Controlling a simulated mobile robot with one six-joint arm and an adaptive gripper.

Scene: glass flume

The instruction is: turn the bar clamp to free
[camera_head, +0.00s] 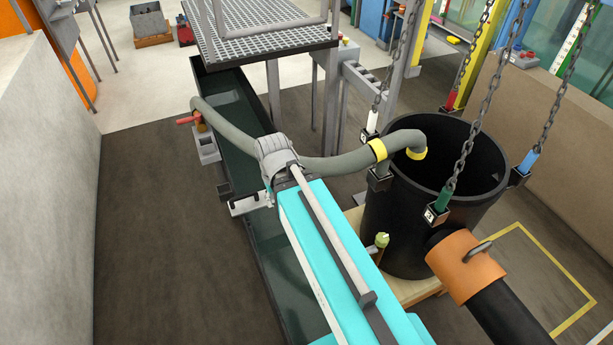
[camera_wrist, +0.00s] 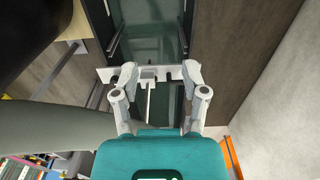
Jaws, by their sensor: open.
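A pale slotted crossbar (camera_wrist: 146,74) spans the dark flume in the wrist view; it looks like the bar clamp, but I cannot be sure. A thin pale rod (camera_wrist: 150,98) runs from it toward my gripper. In the head view the crossbar (camera_head: 248,204) shows left of my arm, partly hidden by it. My gripper (camera_wrist: 158,70) is open, its two grey fingers spread, with their tips in front of the crossbar in the picture. I cannot tell whether they touch it. The fingers are hidden in the head view.
The long flume (camera_head: 232,130) runs under a grated platform (camera_head: 262,42). A grey hose (camera_head: 335,165) passes close by my arm to a black tub (camera_head: 400,235) hung with chains. A red handle (camera_head: 188,120) is beside the flume. Floor at left is clear.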

